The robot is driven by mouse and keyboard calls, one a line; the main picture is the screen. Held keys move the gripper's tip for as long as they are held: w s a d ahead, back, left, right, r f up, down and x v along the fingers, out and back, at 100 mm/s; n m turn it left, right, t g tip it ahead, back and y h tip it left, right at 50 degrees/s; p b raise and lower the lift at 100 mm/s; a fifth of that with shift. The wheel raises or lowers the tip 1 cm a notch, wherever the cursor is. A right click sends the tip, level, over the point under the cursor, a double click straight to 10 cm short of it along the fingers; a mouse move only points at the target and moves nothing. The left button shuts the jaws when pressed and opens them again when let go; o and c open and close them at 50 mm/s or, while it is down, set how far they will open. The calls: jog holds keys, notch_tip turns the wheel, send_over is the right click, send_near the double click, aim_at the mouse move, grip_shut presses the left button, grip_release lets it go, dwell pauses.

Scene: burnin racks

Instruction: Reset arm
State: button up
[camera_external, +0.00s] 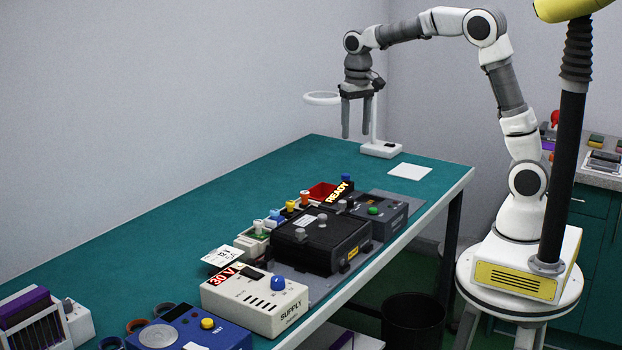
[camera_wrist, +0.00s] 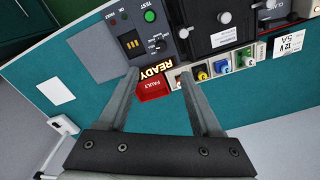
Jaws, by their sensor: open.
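My arm stands on its white base at the right of the external view and arches over the far end of the bench. My gripper (camera_external: 357,135) hangs there, fingers down, open and empty, well above the teal bench top (camera_external: 190,235). In the wrist view my gripper (camera_wrist: 160,78) shows two grey fingers spread apart. Between and beyond them lie the red FAULT bin (camera_wrist: 153,86) and the yellow READY sign (camera_wrist: 158,70). Nothing is between the fingertips.
A ring lamp (camera_external: 322,98) on a white foot stands close behind my gripper. The black-lidded box (camera_external: 320,240), grey tester (camera_external: 378,212), white SUPPLY unit (camera_external: 255,298) and blue unit (camera_external: 190,328) line the bench's front. A black bin (camera_external: 413,322) stands on the floor. The back strip is clear.

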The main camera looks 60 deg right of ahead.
jog(key=s+r+n+t, duration=0.1)
jog(key=s+r, duration=0.2)
jog(key=s, duration=0.4)
jog(key=s+r+n+t, duration=0.2)
jog(key=s+r, duration=0.1)
jog(key=s, duration=0.4)
jog(key=s+f+n+t, duration=0.2)
jog(key=s+f, duration=0.1)
jog(key=s, duration=0.8)
jog(key=shift+a, duration=0.35)
jog(key=shift+w, duration=0.1)
